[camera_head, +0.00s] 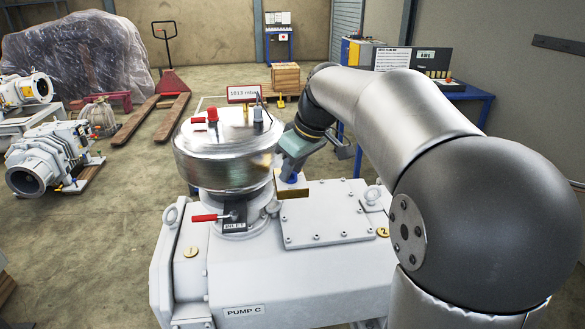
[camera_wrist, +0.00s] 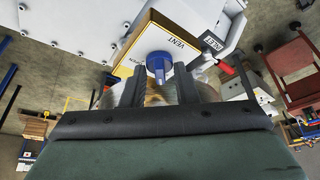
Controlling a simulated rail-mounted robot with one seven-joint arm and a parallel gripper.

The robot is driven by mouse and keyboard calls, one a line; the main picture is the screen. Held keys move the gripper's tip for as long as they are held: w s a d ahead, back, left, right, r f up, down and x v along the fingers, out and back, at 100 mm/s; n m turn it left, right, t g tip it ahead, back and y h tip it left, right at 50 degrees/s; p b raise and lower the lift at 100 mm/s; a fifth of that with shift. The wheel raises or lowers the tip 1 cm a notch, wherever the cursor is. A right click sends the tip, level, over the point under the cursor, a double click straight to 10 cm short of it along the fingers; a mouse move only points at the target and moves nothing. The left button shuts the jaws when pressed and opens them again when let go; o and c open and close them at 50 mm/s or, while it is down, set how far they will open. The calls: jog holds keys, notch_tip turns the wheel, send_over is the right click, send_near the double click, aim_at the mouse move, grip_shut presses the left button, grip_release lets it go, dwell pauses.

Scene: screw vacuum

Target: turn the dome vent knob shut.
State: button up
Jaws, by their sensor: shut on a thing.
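The blue vent knob (camera_wrist: 158,64) stands on a plate lettered VENT (camera_wrist: 178,44) in the wrist view. Part of a second word, ending in "PEN", shows beside it. My gripper (camera_wrist: 158,82) has one dark finger on each side of the knob and is shut on it. In the head view the gripper (camera_head: 290,168) reaches down beside the silver dome (camera_head: 225,170), and a little of the blue knob (camera_head: 292,179) shows beneath it. The knob's exact turn angle is hard to tell.
The dome stands on a white pump body (camera_head: 290,265) marked PUMP C. A red-handled inlet valve (camera_head: 205,217) is at its front. A display sign (camera_head: 243,93) reading about 1013 mbar stands behind the dome. A bolted cover plate (camera_head: 325,215) lies right of the knob.

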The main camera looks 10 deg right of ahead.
jog(key=shift+n, duration=0.5)
jog(key=o, duration=1)
jog(key=v, duration=1.7)
jog(key=shift+w+d+r+p, duration=0.2)
jog(key=shift+d+r+p, duration=0.05)
jog(key=shift+d+p, duration=0.1)
jog(key=s+a+f+m+g+h, duration=0.1)
jog(key=s+a+f+m, duration=0.1)
jog(key=s+f, duration=0.5)
jog(key=s+a+f+m+g, duration=0.1)
jog(key=s+f+m, duration=0.2)
jog(key=s+f, duration=0.5)
jog(key=s+a+f+m+g+h, duration=0.1)
jog(key=s+f, duration=0.6)
jog(key=f, duration=1.1)
jog(key=shift+s+a+f+m+h, duration=0.15)
jog(key=shift+a+m+h, duration=0.15)
jog(key=shift+a+m, duration=0.6)
